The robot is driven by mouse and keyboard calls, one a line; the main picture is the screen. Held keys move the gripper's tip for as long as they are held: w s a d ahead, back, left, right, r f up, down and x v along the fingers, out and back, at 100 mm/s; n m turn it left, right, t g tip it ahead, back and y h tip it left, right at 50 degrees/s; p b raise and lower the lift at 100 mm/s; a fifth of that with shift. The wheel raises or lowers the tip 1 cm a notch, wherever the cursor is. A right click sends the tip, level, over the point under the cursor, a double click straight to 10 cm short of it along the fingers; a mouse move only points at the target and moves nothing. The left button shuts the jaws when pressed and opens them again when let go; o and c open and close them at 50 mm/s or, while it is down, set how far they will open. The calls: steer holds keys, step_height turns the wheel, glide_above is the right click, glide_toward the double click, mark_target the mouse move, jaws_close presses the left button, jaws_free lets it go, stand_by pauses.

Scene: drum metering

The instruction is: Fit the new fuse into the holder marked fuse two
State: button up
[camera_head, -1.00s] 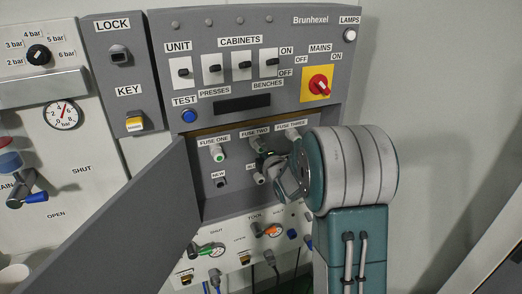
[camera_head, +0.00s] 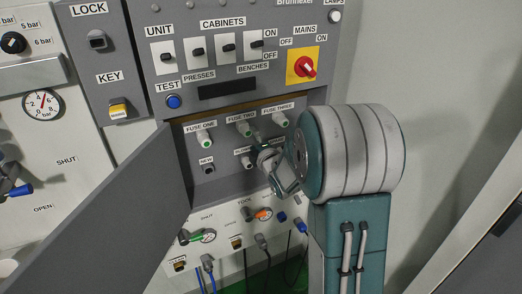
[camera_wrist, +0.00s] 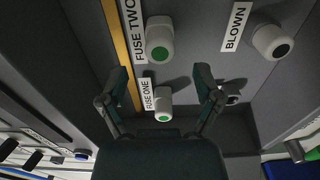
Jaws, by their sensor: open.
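The holder marked fuse two (camera_head: 243,128) is in the open cabinet, between fuse one and fuse three. A white fuse with a green end (camera_wrist: 160,38) stands in it in the wrist view. My gripper (camera_wrist: 162,80) is open, with nothing between its fingertips. In the head view my gripper (camera_head: 262,150) is just right of and below the fuse two holder, apart from it. A white fuse with a dark end (camera_wrist: 272,42) is in the place marked blown. The socket marked new (camera_head: 208,168) looks dark and empty.
The fuse one holder (camera_head: 204,138) has a green-ended fuse, and so does the fuse three holder (camera_head: 280,120). The open grey door (camera_head: 120,215) stands to the left. Valves and hoses (camera_head: 210,237) are below. The red mains switch (camera_head: 305,67) is above right.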

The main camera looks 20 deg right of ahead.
steer(key=s, duration=0.7)
steer(key=shift+s, duration=0.15)
stand_by(0.7)
